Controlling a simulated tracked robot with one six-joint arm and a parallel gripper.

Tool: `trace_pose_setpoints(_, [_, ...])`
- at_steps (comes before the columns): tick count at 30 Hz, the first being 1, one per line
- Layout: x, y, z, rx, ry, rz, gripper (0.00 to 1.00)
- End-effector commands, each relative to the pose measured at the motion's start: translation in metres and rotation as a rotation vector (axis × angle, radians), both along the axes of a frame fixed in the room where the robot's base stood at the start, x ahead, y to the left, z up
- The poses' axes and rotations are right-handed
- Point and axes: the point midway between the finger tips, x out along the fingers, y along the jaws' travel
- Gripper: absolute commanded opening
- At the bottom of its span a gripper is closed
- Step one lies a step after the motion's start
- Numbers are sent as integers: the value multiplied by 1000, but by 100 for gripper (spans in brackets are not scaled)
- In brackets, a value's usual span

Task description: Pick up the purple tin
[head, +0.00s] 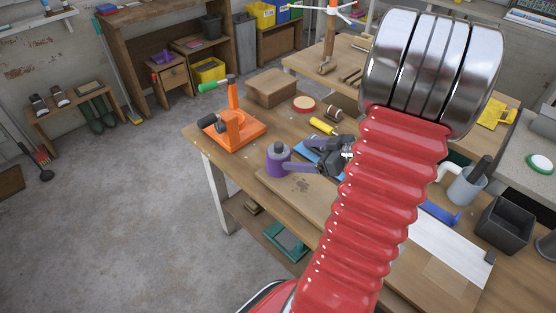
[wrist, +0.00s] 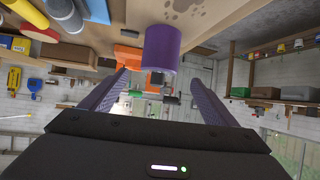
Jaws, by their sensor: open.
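The purple tin (head: 279,163), with a dark grey top, stands upright on the wooden workbench (head: 225,165) near its left edge. It also shows in the wrist view (wrist: 161,48), where the picture is upside down. My gripper (head: 298,156) is open and empty just to the right of the tin, its two purple ribbed fingers pointing at it. In the wrist view, the gripper's fingertips (wrist: 160,76) lie either side of the tin's line, with the tin centred ahead of the gap. I cannot tell whether a fingertip touches it.
An orange tool (head: 235,130) stands behind the tin, with a cardboard box (head: 272,87) farther back. A wooden board (head: 275,186) lies in front. Open floor is left of the bench.

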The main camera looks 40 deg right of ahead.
Motion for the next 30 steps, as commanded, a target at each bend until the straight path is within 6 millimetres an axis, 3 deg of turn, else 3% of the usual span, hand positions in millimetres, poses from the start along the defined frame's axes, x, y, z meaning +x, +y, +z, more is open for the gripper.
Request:
trace_pose_setpoints(5, [9,2,-5,0,1,2,81])
trace_pose_setpoints(21, [70,17,-40,1,1,2,81])
trace_pose_setpoints(30, [74,17,-42,-1,1,0,81])
